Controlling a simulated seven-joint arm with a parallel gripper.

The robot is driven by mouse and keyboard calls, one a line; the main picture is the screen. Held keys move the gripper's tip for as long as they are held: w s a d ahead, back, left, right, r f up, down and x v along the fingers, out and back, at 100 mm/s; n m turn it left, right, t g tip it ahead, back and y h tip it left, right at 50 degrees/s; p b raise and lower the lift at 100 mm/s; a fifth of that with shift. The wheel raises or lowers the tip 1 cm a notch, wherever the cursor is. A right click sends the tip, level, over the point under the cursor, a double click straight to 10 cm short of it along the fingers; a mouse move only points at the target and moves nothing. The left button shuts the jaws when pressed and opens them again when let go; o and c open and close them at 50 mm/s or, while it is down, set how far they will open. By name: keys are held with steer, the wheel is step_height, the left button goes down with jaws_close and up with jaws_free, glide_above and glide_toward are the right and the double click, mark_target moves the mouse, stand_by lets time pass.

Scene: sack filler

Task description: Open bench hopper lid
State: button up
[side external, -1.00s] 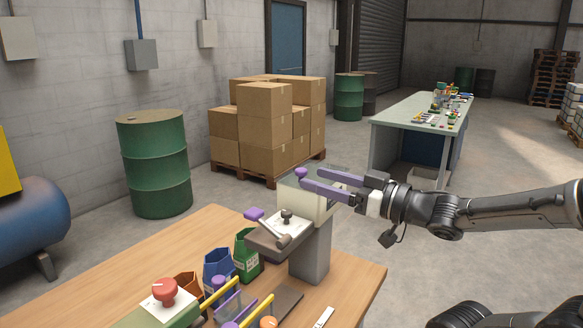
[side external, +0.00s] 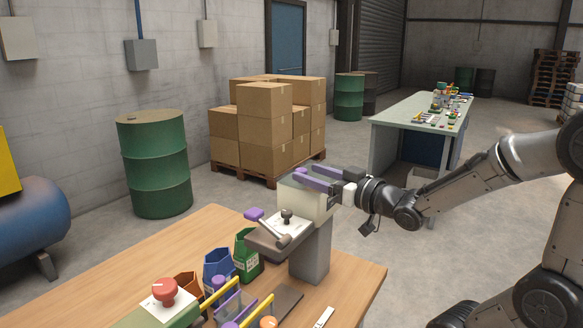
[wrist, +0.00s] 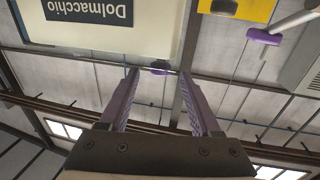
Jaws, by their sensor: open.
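The bench hopper is a cream box (side external: 318,207) on a grey post at the back right of the wooden bench. Its labelled face (wrist: 90,45) fills the upper left of the wrist view. My gripper (side external: 308,173) reaches in from the right at the hopper's top. In the wrist view its two purple fingers (wrist: 159,72) stand apart, one on each side of the knob, with gaps visible. The lid looks closed, though the fingers partly cover it.
A purple-ended lever (side external: 253,214) and a black knob (side external: 287,215) sit just left of the hopper. Blue (side external: 219,264) and green (side external: 246,252) bins, a red button (side external: 165,291) and yellow bars crowd the bench's front. Bare wood lies at the bench's right end.

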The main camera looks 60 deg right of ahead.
mark_target(297, 169)
steer(key=w, duration=0.4)
steer(key=w+d, duration=0.1)
steer(key=w, duration=0.1)
steer(key=shift+w, duration=0.25)
steer(key=shift+c, duration=0.2)
jaws_close()
steer(key=shift+d, duration=0.1)
stand_by(0.9)
